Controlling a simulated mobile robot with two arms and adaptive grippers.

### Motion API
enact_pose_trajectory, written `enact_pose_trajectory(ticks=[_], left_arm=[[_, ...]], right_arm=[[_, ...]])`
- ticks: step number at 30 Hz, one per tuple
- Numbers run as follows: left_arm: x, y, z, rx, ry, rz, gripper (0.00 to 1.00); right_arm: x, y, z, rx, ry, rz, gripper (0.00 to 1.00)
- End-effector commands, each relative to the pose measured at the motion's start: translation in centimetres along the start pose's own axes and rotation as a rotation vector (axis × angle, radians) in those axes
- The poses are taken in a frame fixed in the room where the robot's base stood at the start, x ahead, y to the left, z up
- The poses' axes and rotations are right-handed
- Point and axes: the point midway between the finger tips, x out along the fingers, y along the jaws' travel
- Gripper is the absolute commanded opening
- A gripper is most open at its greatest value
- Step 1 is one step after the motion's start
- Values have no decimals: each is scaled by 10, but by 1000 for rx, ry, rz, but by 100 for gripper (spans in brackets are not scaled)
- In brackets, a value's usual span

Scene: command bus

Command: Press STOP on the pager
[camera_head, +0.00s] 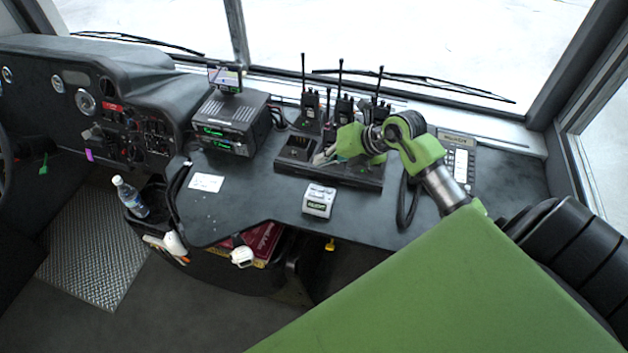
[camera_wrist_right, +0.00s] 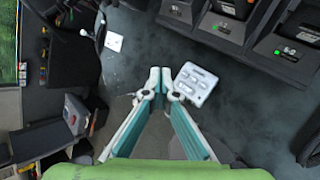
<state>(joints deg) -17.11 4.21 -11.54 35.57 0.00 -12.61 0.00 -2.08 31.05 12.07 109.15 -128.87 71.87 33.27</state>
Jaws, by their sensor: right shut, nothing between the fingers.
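My right gripper (camera_head: 321,158) is shut and empty, above the counter and behind the pager in the head view. In the wrist view its closed fingertips (camera_wrist_right: 160,72) appear just left of the pager, with no contact visible. My left gripper is not in view.
A charger rack (camera_head: 345,175) with several radios stands behind the pager. A radio unit (camera_head: 232,122) with green displays is at its left, a desk phone (camera_head: 459,160) at the right. A white card (camera_head: 206,182) lies on the counter. The counter around the pager is clear.

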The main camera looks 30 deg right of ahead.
Motion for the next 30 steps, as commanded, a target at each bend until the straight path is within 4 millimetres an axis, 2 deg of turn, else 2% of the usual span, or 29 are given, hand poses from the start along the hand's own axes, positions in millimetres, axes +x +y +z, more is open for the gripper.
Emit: enact_pose_trajectory(ticks=[5, 11, 23, 30], left_arm=[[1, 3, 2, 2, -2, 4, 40], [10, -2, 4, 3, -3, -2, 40], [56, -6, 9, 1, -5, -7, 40], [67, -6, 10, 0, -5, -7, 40]], right_arm=[[1, 0, -1, -2, 0, 1, 0], [9, -6, -6, -2, 1, 1, 0], [47, -33, -33, -2, 2, 2, 0], [61, -44, -44, -4, 1, 0, 0]])
